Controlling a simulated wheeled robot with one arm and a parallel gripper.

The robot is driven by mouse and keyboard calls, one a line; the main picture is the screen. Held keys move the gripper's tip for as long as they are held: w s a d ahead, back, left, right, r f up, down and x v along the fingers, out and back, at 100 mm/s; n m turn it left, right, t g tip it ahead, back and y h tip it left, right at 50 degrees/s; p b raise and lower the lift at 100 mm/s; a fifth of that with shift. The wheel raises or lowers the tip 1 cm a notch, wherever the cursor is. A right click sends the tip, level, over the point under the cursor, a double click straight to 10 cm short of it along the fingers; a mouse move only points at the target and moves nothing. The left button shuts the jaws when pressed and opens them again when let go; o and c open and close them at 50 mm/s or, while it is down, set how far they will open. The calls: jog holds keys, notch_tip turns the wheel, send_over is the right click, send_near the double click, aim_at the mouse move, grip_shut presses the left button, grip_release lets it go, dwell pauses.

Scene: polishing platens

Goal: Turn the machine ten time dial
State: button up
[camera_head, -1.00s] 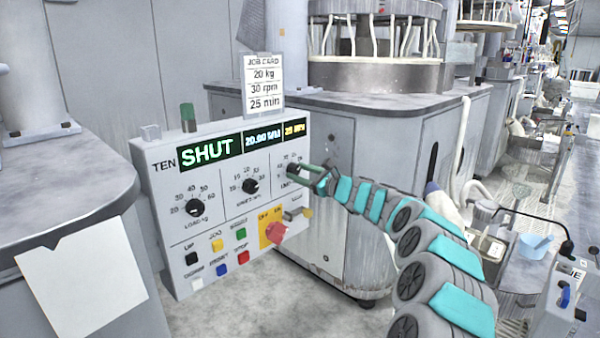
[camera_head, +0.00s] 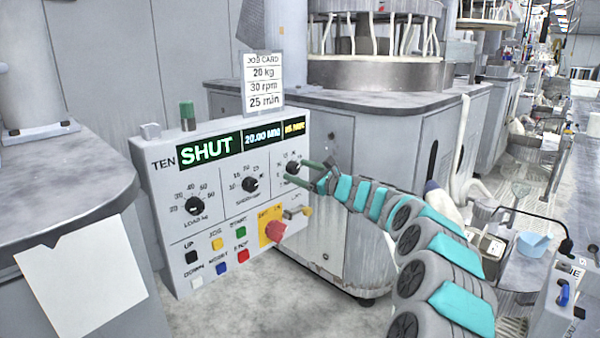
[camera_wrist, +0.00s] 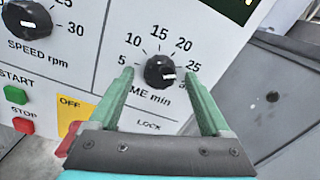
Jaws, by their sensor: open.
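The black time dial (camera_wrist: 160,72) is on the right of the panel marked TEN, with its white mark turned to the right, toward the 25 to 30 end of its scale. My gripper (camera_wrist: 158,74) is open, its green fingers on the left and right of the dial with a gap on each side. In the head view, the time dial (camera_head: 293,167) shows by the tips of my gripper (camera_head: 295,171).
The speed dial (camera_head: 250,185) and load dial (camera_head: 195,205) are to the left. A red switch (camera_head: 275,231) on yellow and several coloured buttons are below. The job card (camera_head: 263,85) reads 20 kg, 30 rpm, 25 min. A grey machine cabinet (camera_head: 330,235) stands close behind my gripper.

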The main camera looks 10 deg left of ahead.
jog(key=b+v, duration=0.1)
jog(key=v, duration=0.6)
jog(key=shift+s+d, duration=0.25)
jog(key=shift+d, duration=0.1)
